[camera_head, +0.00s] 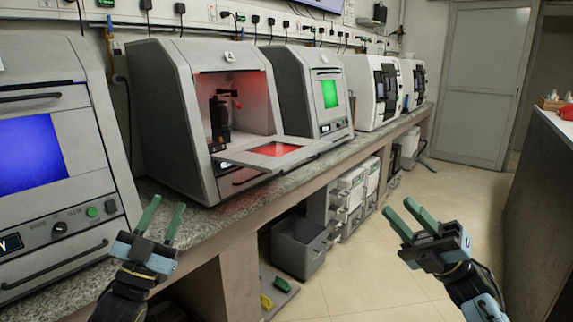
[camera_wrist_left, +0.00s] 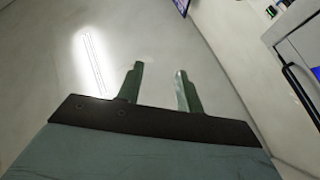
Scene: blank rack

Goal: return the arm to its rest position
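My left gripper (camera_head: 160,216) is at the lower left of the head view, in front of the counter edge. Its two green fingers are apart with nothing between them. The left wrist view shows the same left gripper (camera_wrist_left: 158,85) with its fingers apart and empty against a pale wall or ceiling. My right gripper (camera_head: 408,217) is at the lower right of the head view, over the open floor. Its green fingers are apart and hold nothing. Neither gripper touches anything in view.
Several grey and white machines stand along the stone counter (camera_head: 222,212). One machine (camera_head: 165,100) has its door (camera_head: 272,151) lowered, with a red-lit inside. A grey bin (camera_head: 299,247) stands below. A dark-sided counter (camera_head: 545,215) is at right.

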